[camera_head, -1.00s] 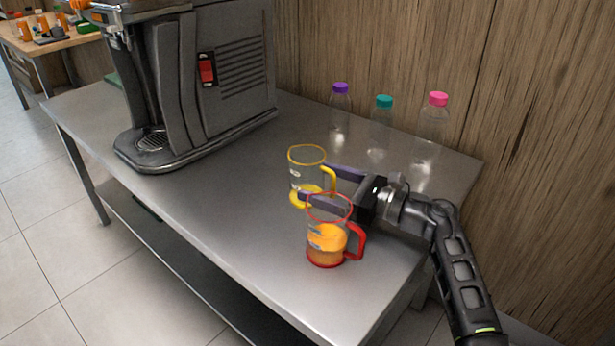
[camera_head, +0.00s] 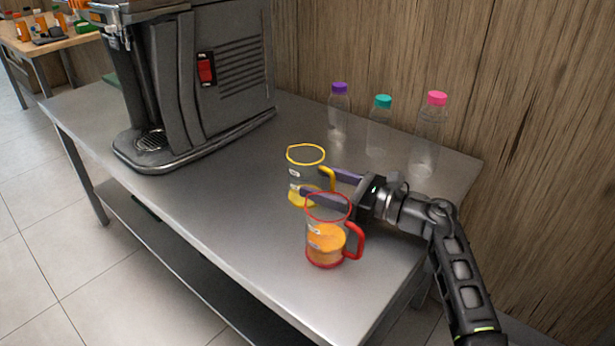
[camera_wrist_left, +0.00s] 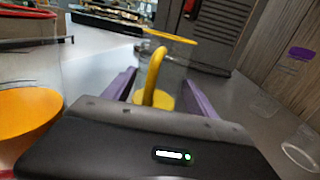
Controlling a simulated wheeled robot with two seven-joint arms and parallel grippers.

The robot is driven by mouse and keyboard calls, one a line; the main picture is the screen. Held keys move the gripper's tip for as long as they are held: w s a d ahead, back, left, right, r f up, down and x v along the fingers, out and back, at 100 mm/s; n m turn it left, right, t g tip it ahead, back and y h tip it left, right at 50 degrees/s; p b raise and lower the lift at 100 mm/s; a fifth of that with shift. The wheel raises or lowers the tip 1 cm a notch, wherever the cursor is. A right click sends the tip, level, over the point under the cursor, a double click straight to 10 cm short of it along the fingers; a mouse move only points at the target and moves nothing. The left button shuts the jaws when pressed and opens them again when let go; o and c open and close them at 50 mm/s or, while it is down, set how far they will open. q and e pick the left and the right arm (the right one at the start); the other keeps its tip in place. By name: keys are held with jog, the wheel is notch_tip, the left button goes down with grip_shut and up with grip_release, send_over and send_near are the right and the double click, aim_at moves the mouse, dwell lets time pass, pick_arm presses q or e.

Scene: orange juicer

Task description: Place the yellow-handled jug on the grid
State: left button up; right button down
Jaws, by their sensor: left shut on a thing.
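The yellow-handled jug (camera_head: 304,170) is clear, with a yellow rim, handle and base. It is upright over the steel table, right of the juicer; I cannot tell whether it touches the table. My left gripper (camera_head: 317,182) is shut on it, one purple finger on each side. In the left wrist view the jug's yellow handle (camera_wrist_left: 154,75) points back toward my gripper's palm, between the fingers. The grid (camera_head: 151,141) is at the foot of the grey juicer, at the left. The red-handled jug partly hides the yellow-handled jug's lower part.
The red-handled jug (camera_head: 326,240) holds orange juice and stands close in front of my gripper. Several capped bottles, including a pink-capped one (camera_head: 430,135), stand along the wall. The table (camera_head: 220,190) is clear between the jugs and the juicer (camera_head: 205,80).

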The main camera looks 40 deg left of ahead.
pick_arm(q)
notch_tip(320, 180, up, 10)
jog(key=p, duration=0.3)
jog(key=shift+p, duration=0.4)
dwell(0.4)
